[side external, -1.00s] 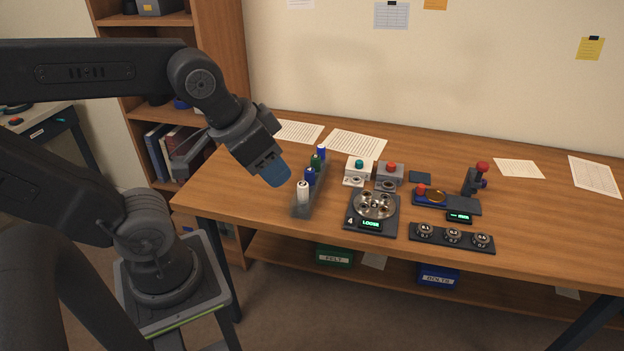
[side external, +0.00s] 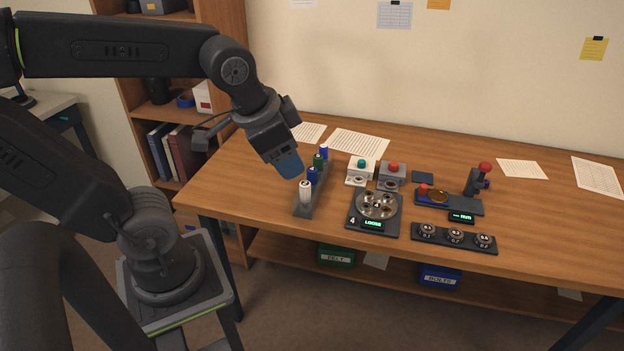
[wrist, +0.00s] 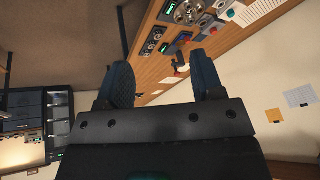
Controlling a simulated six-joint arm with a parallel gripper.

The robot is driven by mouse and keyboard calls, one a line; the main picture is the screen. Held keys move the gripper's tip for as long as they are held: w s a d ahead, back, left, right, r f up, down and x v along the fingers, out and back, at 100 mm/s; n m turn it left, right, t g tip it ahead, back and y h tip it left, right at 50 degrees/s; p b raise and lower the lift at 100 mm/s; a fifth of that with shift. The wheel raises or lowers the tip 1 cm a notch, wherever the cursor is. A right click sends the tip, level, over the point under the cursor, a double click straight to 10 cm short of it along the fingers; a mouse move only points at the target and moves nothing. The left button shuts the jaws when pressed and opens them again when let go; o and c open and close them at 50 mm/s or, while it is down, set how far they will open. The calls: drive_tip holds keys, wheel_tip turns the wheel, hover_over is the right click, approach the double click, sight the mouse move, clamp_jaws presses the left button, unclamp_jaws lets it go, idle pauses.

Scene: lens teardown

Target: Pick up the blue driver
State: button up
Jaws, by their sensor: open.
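A dark rack (side external: 303,210) on the left part of the bench holds a row of upright drivers. From near to far they are a white one (side external: 305,190), a blue one (side external: 312,176), a green one (side external: 318,161) and another blue one (side external: 324,152). My gripper (side external: 290,168) has blue fingertips and is in the air, just left of the rack in the side view, apart from the drivers. In the wrist view my gripper's fingers (wrist: 165,80) are spread with nothing between them. The drivers are not visible in that view.
Right of the rack are a round turntable with a lit display (side external: 375,207), two button boxes (side external: 391,172), a blue-grey gauge stand (side external: 455,203) and a black tray with several weights (side external: 454,239). Papers (side external: 358,143) lie at the back. The bench's front-left corner is clear.

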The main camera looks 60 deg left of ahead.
drive_tip(key=w+a+f+m+g+y, duration=0.2)
drive_tip(key=w+a+m, duration=0.4)
drive_tip(key=w, duration=0.2)
drive_tip(key=m+g+y, duration=0.2)
drive_tip(key=m+g, duration=0.1)
drive_tip(key=m, duration=0.7)
approach(313, 169)
drive_tip(key=x, duration=0.5)
drive_tip(key=shift+d+f, duration=0.15)
drive_tip(key=shift+f, duration=0.05)
drive_tip(key=shift+x, duration=2.95)
drive_tip(key=shift+r, duration=0.1)
drive_tip(key=c, duration=1)
